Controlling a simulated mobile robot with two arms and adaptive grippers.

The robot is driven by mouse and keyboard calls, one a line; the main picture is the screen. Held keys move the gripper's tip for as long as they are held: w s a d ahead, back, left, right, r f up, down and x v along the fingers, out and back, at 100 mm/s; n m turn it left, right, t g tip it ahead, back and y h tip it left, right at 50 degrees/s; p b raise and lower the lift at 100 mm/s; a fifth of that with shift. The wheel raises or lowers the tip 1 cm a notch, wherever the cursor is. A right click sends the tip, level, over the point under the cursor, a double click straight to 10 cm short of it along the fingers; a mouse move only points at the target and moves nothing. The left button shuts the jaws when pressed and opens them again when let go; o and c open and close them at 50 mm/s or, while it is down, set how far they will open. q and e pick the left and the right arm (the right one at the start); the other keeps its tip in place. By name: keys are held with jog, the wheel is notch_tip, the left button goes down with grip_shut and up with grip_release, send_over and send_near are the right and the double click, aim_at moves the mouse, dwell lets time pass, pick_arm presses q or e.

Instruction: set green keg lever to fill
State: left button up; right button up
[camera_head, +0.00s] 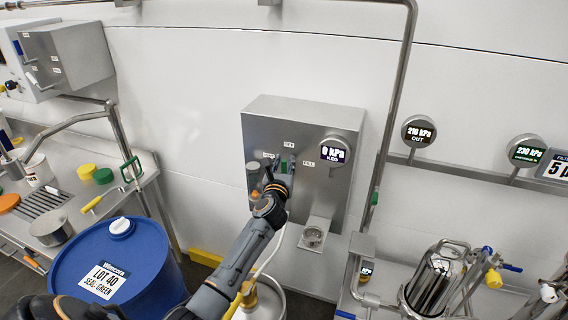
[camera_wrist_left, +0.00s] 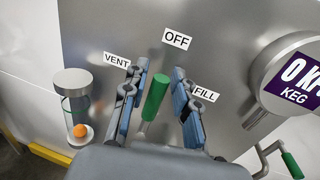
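The green keg lever (camera_wrist_left: 155,97) stands on a grey steel panel (camera_wrist_left: 225,30) in the left wrist view. Its handle points up toward the OFF label (camera_wrist_left: 177,39). The VENT label (camera_wrist_left: 117,61) is to its left and the FILL label (camera_wrist_left: 204,91) to its right. My left gripper (camera_wrist_left: 158,95) is open, one finger on each side of the handle, with visible gaps. In the head view my left gripper (camera_head: 279,172) is in front of the panel (camera_head: 300,115) and hides most of the lever. My right gripper is not in view.
The KEG gauge (camera_wrist_left: 292,80) reads 0 kPa and sticks out right of the lever. A sight glass (camera_wrist_left: 75,105) with an orange ball is at left. Another green-handled crank (camera_wrist_left: 290,165) is at lower right. A blue drum (camera_head: 120,255) stands at lower left.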

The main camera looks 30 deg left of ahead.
pick_arm(q)
grip_shut()
jog(key=shift+w+d+f, duration=0.1)
jog(key=shift+f, duration=0.05)
jog(key=shift+d, duration=0.1)
jog(key=d+m, duration=0.1)
jog(key=m, duration=0.1)
jog(key=d+f+m+b, duration=0.1)
jog(key=m, duration=0.1)
jog(key=w+d+f+m+t, duration=0.1)
jog(key=d+m, duration=0.1)
jog(key=shift+w+d+f+m+t+h+b, duration=0.1)
jog(key=shift+d+f+m+t+h+b, duration=0.25)
jog(key=shift+m, duration=0.55)
jog(key=shift+w+d+f+m+t+y+b, duration=0.1)
jog(key=shift+d+f+m+b, duration=0.15)
jog(key=shift+d+m+b, duration=0.5)
jog(key=shift+s+a+m+p, duration=0.1)
jog(key=shift+a+m+p, duration=0.05)
jog(key=shift+m+p, duration=0.15)
